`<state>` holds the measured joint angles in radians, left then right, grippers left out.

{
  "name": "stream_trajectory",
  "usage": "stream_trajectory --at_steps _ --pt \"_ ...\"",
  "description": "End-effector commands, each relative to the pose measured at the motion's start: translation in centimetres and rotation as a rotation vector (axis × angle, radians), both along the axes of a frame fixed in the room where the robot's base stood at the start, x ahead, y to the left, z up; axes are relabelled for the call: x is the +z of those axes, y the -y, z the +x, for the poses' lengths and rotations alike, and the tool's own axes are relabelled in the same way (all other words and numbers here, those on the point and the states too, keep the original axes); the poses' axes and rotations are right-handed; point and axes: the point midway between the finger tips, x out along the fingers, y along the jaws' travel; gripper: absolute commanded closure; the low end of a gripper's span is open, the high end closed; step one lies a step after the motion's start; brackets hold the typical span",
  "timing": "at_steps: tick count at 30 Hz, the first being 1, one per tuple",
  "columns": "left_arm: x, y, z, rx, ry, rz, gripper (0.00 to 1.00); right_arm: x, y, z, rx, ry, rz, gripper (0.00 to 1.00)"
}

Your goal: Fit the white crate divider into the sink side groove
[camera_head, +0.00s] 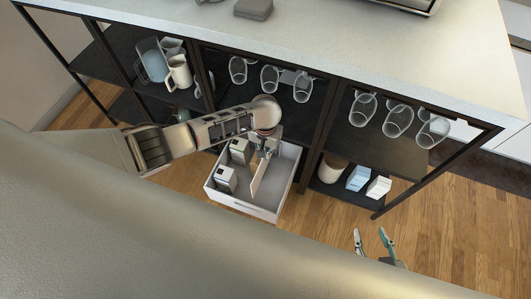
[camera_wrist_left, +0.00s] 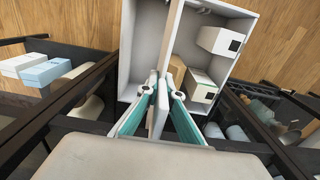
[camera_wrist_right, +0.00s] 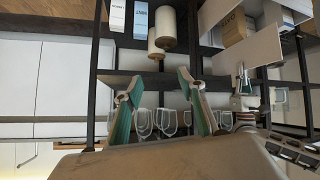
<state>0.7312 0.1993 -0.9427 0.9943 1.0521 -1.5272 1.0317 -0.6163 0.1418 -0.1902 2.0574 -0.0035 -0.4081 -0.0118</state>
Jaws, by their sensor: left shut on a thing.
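White boxes (camera_head: 226,179) stand in the crate left of the divider; the right side is empty. The open shelf frame (camera_head: 310,160) holds hanging glasses (camera_head: 397,121), mugs (camera_head: 179,72) and cartons (camera_head: 378,187). Wooden floor (camera_head: 330,235) is clear in front.

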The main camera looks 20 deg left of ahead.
Motion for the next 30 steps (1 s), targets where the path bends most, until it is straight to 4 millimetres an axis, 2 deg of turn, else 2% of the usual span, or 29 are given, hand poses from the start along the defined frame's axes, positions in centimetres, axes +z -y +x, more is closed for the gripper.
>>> stream_trajectory --at_steps 10,24,30 --pt "0.3 0.1 -0.1 0.001 0.003 0.008 1.00 0.9 -0.1 0.3 -0.001 0.008 0.005 0.60" --pt "-4.4 0.0 -0.3 0.001 -0.003 0.008 1.00 -1.7 0.1 -0.7 0.001 -0.020 -0.007 0.60" --pt "-5.5 0.0 -0.3 0.000 -0.002 0.009 1.00 -1.0 -0.2 -0.1 0.004 -0.002 0.000 0.60"
